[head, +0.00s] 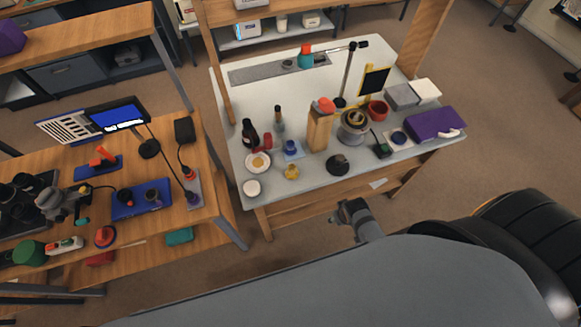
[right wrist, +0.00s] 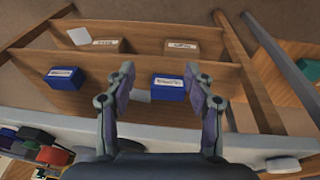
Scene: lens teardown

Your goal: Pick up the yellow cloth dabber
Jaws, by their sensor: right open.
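A small yellow thing (head: 291,172), which looks like the cloth dabber, stands near the front edge of the white-topped workbench (head: 232,97) in the head view. It is too small there to make out its cloth. My right gripper (head: 345,212) is beyond the bench's front edge, to the right of the yellow thing and well apart from it. In the right wrist view my right gripper (right wrist: 158,82) is open, with nothing between its fingers. The dabber cannot be made out in the right wrist view. My left gripper is not in view.
Around the yellow thing stand a saucer with yellow contents (head: 257,162), a white round jar (head: 252,188), a blue item (head: 291,148) and a dark dome (head: 338,163). A wooden block (head: 318,130) rises behind. Blue boxes (right wrist: 64,78) sit on wooden shelving in the right wrist view.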

